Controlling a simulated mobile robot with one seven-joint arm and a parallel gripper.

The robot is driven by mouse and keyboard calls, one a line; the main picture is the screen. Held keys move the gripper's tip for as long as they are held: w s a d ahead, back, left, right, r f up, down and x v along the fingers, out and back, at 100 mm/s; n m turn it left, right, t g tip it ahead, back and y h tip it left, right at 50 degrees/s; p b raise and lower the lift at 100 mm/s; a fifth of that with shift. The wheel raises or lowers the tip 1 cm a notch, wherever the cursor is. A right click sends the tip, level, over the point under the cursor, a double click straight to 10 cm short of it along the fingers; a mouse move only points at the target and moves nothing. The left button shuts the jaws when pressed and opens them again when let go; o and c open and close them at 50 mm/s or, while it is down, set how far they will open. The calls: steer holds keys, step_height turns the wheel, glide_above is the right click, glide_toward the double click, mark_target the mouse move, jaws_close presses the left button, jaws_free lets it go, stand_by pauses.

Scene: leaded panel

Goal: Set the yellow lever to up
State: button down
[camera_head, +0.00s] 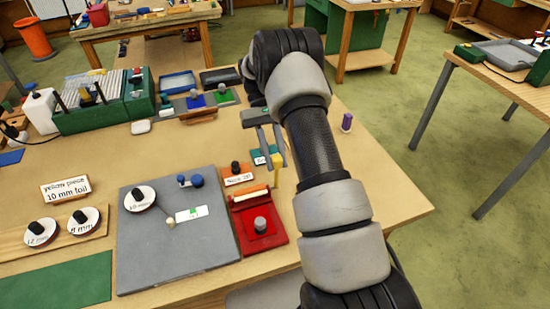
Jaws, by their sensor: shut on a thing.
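The yellow lever (277,174) is a slim upright yellow piece on the table, behind the right part of the red device. My gripper (276,160) comes down from above with its grey fingers at the top of the lever, and it is shut on it. The fingers hide the lever's upper end. The lever's base and any up or down marking are too small to make out.
The red device (268,240) with a grey knob stands just in front. Left of it lies a grey board (150,265). A small orange label block (238,180) and a teal one (258,157) are close by. A purple peg (346,122) stands at right.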

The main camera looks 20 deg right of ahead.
steer(key=c, duration=1.5)
jaws_free()
steer(key=shift+w, duration=0.1)
steer(key=shift+r, duration=0.1)
step_height(320, 180, up, 10)
steer(key=shift+f+b, duration=0.1)
steer(key=shift+b, duration=0.5)
